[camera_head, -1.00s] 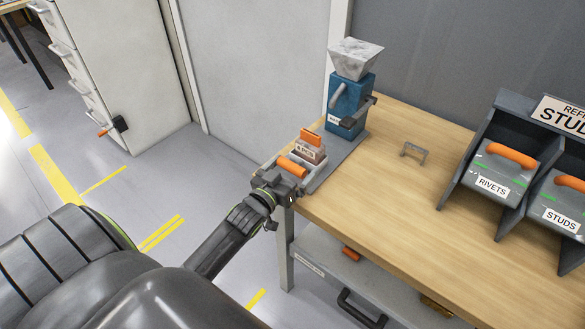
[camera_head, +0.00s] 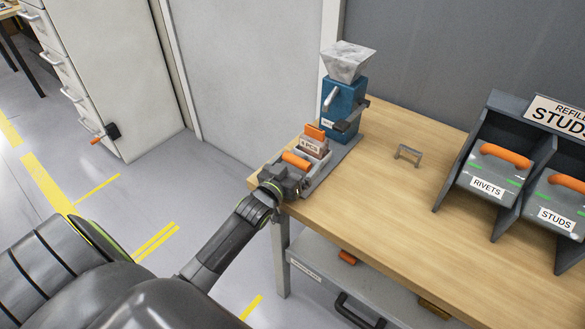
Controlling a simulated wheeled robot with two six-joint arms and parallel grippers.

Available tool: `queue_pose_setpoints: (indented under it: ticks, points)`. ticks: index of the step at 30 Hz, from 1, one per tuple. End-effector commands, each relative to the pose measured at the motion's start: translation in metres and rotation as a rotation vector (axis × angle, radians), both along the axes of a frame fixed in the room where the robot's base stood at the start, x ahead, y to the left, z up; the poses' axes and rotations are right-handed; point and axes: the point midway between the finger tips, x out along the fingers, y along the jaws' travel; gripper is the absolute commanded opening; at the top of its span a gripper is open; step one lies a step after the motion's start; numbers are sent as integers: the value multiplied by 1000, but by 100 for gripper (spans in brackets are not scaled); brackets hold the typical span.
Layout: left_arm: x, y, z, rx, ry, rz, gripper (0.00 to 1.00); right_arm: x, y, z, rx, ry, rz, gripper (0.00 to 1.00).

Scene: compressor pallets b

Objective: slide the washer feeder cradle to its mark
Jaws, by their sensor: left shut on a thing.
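The washer feeder is a blue body (camera_head: 343,101) with a grey hopper (camera_head: 348,62) on top, at the back left corner of the workbench. In front of it a light grey cradle (camera_head: 322,172) sits on the feeder's base plate. It holds a small brownish box with an orange top and a label (camera_head: 313,144). An orange handle (camera_head: 296,160) is at the cradle's near left end. My left gripper (camera_head: 288,172) is shut on this handle, at the bench's left edge. The fingertips are partly hidden. My right gripper is out of view. I cannot make out the mark.
The wooden bench top (camera_head: 380,215) is clear in the middle, apart from a small grey bracket (camera_head: 408,155). Grey bins labelled RIVETS (camera_head: 488,187) and STUDS (camera_head: 557,218) stand at the right. A lower shelf (camera_head: 325,272) runs beneath.

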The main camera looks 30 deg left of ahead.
Motion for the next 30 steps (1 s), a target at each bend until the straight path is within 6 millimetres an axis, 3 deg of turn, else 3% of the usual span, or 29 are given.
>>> queue_pose_setpoints:
  ticks: [8, 9, 10, 20, 30]
  points:
    - [1, 0, 1, 2, -2, -1, 55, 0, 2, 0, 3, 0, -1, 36]
    - [1, 0, 1, 2, -2, -1, 97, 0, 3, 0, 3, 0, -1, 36]
    - [1, 0, 1, 2, -2, -1, 100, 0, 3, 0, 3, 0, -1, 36]
    - [-5, 0, 0, 2, 1, 0, 100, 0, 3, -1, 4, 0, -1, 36]
    - [-64, 0, -2, 3, 3, 0, 100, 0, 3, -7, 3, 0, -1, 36]
